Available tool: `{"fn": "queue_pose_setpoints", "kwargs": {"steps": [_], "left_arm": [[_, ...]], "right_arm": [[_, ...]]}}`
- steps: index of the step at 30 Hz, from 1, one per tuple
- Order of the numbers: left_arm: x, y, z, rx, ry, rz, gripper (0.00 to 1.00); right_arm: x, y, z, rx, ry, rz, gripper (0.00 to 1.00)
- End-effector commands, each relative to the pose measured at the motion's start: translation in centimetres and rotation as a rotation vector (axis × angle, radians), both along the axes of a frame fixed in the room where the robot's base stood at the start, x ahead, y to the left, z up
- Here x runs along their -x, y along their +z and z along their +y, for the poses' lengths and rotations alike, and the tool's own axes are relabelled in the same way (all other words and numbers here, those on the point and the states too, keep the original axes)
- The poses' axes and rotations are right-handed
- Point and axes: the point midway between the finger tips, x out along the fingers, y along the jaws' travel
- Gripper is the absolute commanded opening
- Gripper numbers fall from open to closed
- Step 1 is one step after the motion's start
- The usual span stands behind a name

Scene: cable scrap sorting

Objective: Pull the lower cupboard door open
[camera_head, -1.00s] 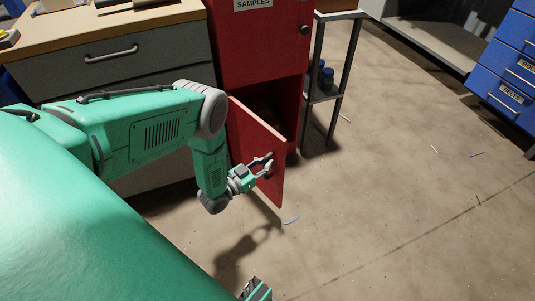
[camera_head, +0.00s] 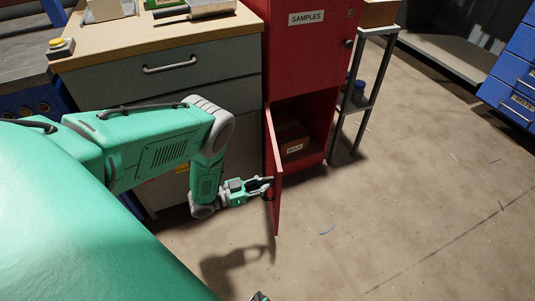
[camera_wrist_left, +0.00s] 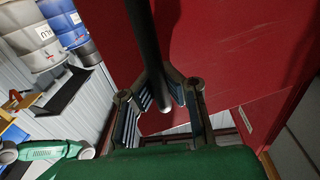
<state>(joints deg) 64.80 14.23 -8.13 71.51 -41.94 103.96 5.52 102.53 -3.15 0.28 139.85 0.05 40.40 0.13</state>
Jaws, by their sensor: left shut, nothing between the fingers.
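The red lower cupboard door (camera_head: 273,178) stands wide open, hinged on the left and seen almost edge-on in the head view. Its inside is open to view below the upper red door marked SAMPLES (camera_head: 305,50). My left gripper (camera_head: 270,186) is at the door's left, outer face, near its free edge. In the left wrist view the gripper (camera_wrist_left: 165,90) is shut with nothing held, its fingers close to a dark bar handle (camera_wrist_left: 145,40) in front of the red panel (camera_wrist_left: 230,50). I cannot tell whether they touch. A tip of my right gripper (camera_head: 258,296) shows at the bottom edge.
A cardboard box (camera_head: 291,138) sits inside the lower compartment. A grey drawer bench (camera_head: 165,80) stands left of the cupboard and a metal shelf stand (camera_head: 352,108) on its right. Blue drawers (camera_head: 515,85) are at far right. The floor in front is largely clear.

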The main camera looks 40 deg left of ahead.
Motion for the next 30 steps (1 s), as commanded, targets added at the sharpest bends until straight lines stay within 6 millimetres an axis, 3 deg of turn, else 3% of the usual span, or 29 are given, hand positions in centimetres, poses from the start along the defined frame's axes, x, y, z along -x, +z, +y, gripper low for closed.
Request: {"fn": "queue_pose_setpoints", "kwargs": {"steps": [13,15,16,25,30], "left_arm": [[0.6,-0.4,-0.2,0.008,-0.014,0.010,0.02],[0.6,-0.4,-0.2,0.008,-0.015,0.010,0.27],[0.6,-0.4,-0.2,0.008,-0.014,0.010,0.33],[0.4,-0.4,0.1,0.006,-0.009,0.005,0.33],[1.6,-0.4,1.0,0.006,-0.008,0.007,0.33]], "right_arm": [[0.0,0.0,0.0,0.000,-0.001,0.000,0.40],[0.0,0.0,0.0,0.000,-0.001,0.000,0.40],[0.0,0.0,0.0,0.000,-0.001,0.000,0.40],[0.0,0.0,0.0,0.000,-0.001,-0.001,0.40],[0.1,0.1,0.0,0.000,-0.001,-0.002,0.40]]}}
